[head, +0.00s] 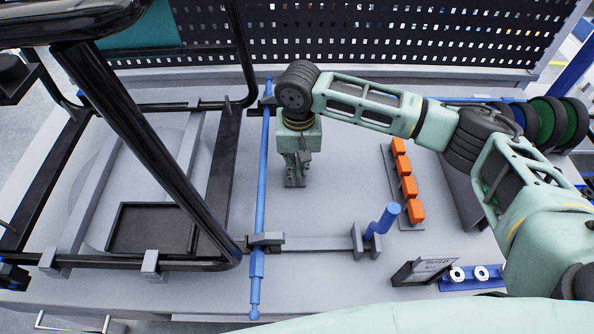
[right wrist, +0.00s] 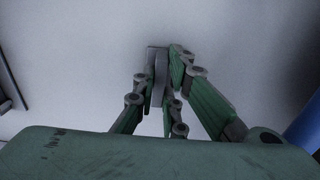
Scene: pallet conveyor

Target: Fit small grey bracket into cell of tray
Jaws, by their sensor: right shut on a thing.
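My right gripper (head: 295,173) points down over the light grey table in the head view, right of the blue bar. In the right wrist view its green fingers (right wrist: 164,78) are shut on the small grey bracket (right wrist: 156,62), which sticks out past the fingertips. Whether the bracket touches the table I cannot tell. In the head view the fingers largely hide it. A black, shallow rectangular tray (head: 120,246) lies at the left inside the black tube frame, well apart from the gripper. Its cells cannot be made out. My left gripper is not in view.
The black tube frame (head: 165,150) and blue bar (head: 262,165) stand between gripper and tray. Orange blocks (head: 408,187) stand in a row to the right. A blue cylinder (head: 386,217) and a small sign (head: 422,270) are nearer. A perforated panel (head: 400,35) closes the back.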

